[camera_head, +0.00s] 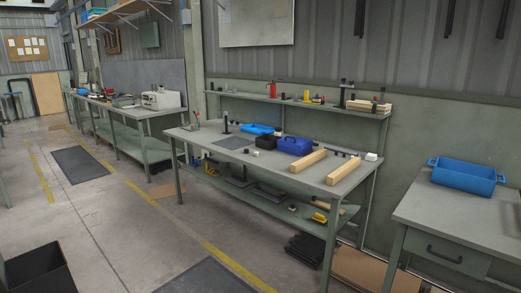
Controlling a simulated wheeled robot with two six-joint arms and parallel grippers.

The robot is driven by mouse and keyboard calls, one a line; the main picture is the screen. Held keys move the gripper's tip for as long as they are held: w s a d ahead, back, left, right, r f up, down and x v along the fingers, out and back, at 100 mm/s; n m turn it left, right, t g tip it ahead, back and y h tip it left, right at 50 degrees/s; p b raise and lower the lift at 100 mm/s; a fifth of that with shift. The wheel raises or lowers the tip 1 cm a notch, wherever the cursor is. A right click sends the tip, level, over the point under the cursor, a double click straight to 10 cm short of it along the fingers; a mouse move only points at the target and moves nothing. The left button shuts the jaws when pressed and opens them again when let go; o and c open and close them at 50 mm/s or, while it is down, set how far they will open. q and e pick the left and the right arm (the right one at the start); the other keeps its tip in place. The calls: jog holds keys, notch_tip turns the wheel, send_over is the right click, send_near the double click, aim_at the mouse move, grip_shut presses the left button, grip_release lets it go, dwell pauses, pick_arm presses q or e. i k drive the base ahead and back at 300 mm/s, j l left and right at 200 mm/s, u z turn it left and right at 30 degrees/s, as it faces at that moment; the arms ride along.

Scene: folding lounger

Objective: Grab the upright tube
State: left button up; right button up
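A thin, dark upright tube-like piece (226,122) stands near the left part of the middle workbench (213,152), behind a dark flat mat (233,142). It is small in the view, so I cannot tell whether it is hollow. Other small upright items stand on the shelf above the bench. Neither of my grippers is in view. No folding lounger is seen.
On the bench are a blue tray (257,129), a blue box (295,146) and two wooden beams (343,172). A nearer table (443,215) at right holds a blue bin (464,177). A dark bin (38,272) stands at lower left. The floor before the bench is open.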

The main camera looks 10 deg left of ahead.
aim_at(226, 123)
jog(key=i+j, duration=1.1)
jog(key=i, duration=0.25)
jog(key=i+j, duration=0.1)
jog(key=j, duration=0.6)
jog(key=i+j, duration=0.15)
jog(key=j, duration=0.2)
